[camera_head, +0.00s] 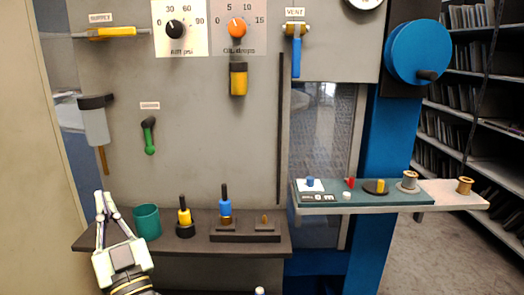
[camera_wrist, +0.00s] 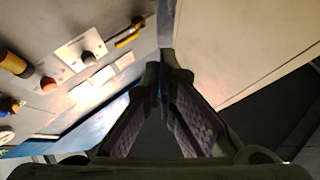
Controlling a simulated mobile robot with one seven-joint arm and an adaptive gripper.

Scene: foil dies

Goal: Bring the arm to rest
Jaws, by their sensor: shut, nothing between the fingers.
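My gripper (camera_head: 103,197) is at the lower left of the head view, pointing up, with its fingertips together and nothing between them. It is just left of the green cup (camera_head: 147,222) on the dark shelf (camera_head: 267,248), apart from it as far as I can tell. In the wrist view my gripper (camera_wrist: 165,70) shows its two fingers meeting at the tips, in front of the panel's edge.
The grey panel (camera_head: 205,140) carries knobs, a yellow supply handle (camera_head: 112,32) and a blue vent lever (camera_head: 296,55). Two handled dies, yellow (camera_head: 184,217) and blue (camera_head: 225,207), stand on the shelf. A side ledge (camera_head: 455,195) holds small items. Floor at right is clear.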

